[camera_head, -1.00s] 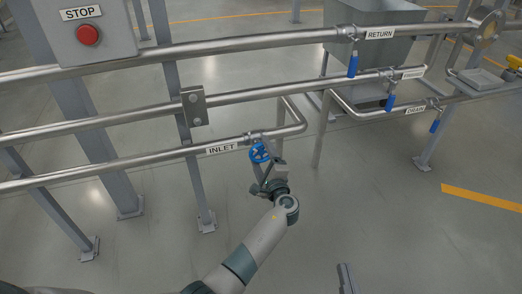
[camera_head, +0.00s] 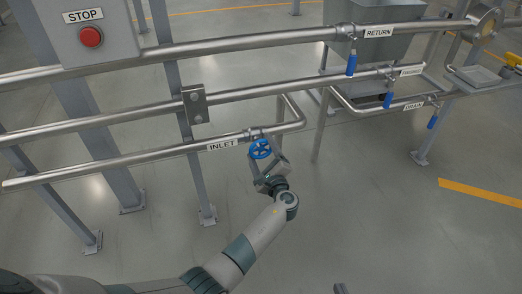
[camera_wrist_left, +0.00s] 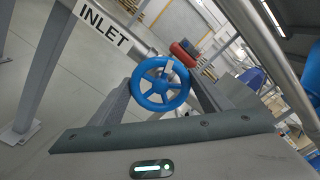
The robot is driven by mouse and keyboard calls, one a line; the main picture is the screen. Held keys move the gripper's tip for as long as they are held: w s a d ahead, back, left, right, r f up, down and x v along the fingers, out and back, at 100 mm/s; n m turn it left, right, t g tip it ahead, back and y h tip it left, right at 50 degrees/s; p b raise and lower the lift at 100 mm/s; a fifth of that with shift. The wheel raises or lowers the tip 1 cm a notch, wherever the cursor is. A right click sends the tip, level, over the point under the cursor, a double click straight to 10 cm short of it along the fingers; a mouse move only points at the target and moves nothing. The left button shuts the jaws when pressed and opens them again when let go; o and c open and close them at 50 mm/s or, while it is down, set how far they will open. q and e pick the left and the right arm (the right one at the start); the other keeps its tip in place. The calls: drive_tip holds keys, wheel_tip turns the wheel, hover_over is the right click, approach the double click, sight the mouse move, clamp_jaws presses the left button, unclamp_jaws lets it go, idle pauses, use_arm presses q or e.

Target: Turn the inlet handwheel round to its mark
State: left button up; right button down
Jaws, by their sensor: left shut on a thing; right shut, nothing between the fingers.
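The blue handwheel (camera_head: 260,149), with spokes, sits at the inlet pipe beside the white INLET label (camera_head: 222,145). My left gripper (camera_head: 259,156) is at the handwheel and shut on it. In the left wrist view the handwheel (camera_wrist_left: 160,83) faces the camera, with grey fingers (camera_wrist_left: 160,92) on both sides of its rim. A small pale piece (camera_wrist_left: 168,68) shows at the top of the wheel; I cannot tell whether it is the mark. Only a small grey tip of my right gripper (camera_head: 341,288) shows at the bottom edge of the head view.
Steel pipes run across above and left of the wheel. Blue levers hang at the RETURN label (camera_head: 379,32) and the DRAIN label (camera_head: 414,106). A grey STOP box (camera_head: 88,35) with a red button is at the upper left. Floor below the pipes is open.

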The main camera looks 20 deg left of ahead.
use_arm(q)
drive_tip(key=o, duration=1)
drive_tip(key=shift+d, duration=0.1)
drive_tip(key=shift+o, duration=0.2)
drive_tip(key=shift+s, duration=0.1)
drive_tip(key=p+v, duration=0.1)
drive_tip(key=v, duration=1.6)
use_arm(e)
drive_tip(key=shift+s+d+f+g+h, duration=0.15)
drive_tip(key=shift+s+d+f+g, duration=0.1)
drive_tip(key=shift+s+f+g, duration=0.3)
drive_tip(key=shift+s+d+f+g+h, duration=0.2)
drive_tip(key=shift+s+d+f+g, duration=0.1)
drive_tip(key=shift+f, duration=0.3)
drive_tip(key=shift+s+d+f+g+h, duration=0.15)
drive_tip(key=shift+s+d+f+g, duration=0.1)
drive_tip(key=shift+s+f+g, duration=0.3)
use_arm(q)
drive_tip(key=shift+d, duration=0.15)
use_arm(e)
drive_tip(key=shift+w, duration=0.15)
